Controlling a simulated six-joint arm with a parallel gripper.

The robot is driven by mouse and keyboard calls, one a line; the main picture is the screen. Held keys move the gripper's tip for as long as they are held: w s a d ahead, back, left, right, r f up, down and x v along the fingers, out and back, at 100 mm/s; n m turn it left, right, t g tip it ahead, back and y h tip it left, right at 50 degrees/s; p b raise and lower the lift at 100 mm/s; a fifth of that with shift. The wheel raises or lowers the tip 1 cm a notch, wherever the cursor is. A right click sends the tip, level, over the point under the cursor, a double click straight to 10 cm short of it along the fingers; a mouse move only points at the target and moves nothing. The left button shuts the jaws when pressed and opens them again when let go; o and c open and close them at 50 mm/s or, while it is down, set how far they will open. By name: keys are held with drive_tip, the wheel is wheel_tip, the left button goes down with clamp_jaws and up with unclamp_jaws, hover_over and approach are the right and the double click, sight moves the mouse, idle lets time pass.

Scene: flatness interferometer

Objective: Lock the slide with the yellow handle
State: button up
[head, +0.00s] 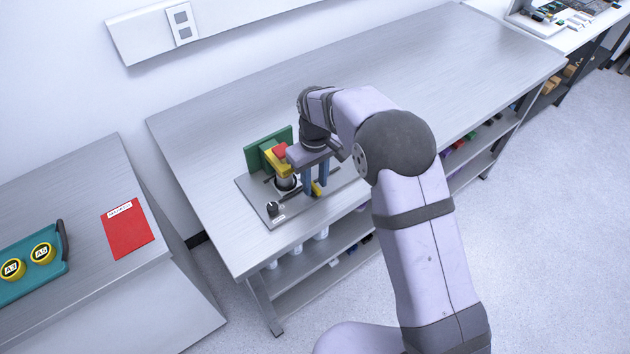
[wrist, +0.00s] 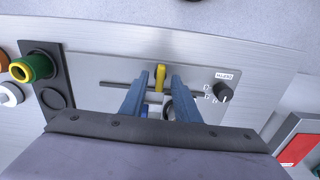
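The yellow handle (head: 317,188) stands on the grey base plate (head: 285,217) of the instrument, near its front edge. In the wrist view the yellow handle (wrist: 160,76) crosses a dark slot or bar (wrist: 118,84) in the plate. My gripper (head: 315,191) reaches down over the plate with two blue fingers. In the wrist view my gripper (wrist: 161,82) is open, one fingertip on each side of the handle, with a visible gap on both sides. Whether the fingertips are level with the handle's height is hard to tell. A round part between the fingers is partly hidden.
A black knob (head: 272,208) sits at the plate's left corner. A green upright plate (head: 263,147) and a yellow part with a red top (head: 279,150) stand behind my gripper. The bench (head: 430,75) is clear to the right. A red sheet (head: 127,229) lies on the left bench.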

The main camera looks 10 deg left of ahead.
sight(315, 186)
drive_tip(key=shift+r+b, duration=1.2)
drive_tip(key=shift+r, duration=2.45)
drive_tip(key=s+d+f+m, duration=0.2)
drive_tip(key=s+d+m, duration=0.2)
drive_tip(key=s+d, duration=0.7)
drive_tip(key=s+d+f+m, duration=0.2)
drive_tip(key=s+d+m, duration=0.2)
drive_tip(key=s+d, duration=0.7)
drive_tip(key=shift+s+d+f+m, duration=0.25)
drive_tip(key=shift+s+d+m, duration=0.1)
drive_tip(key=shift+d, duration=0.6)
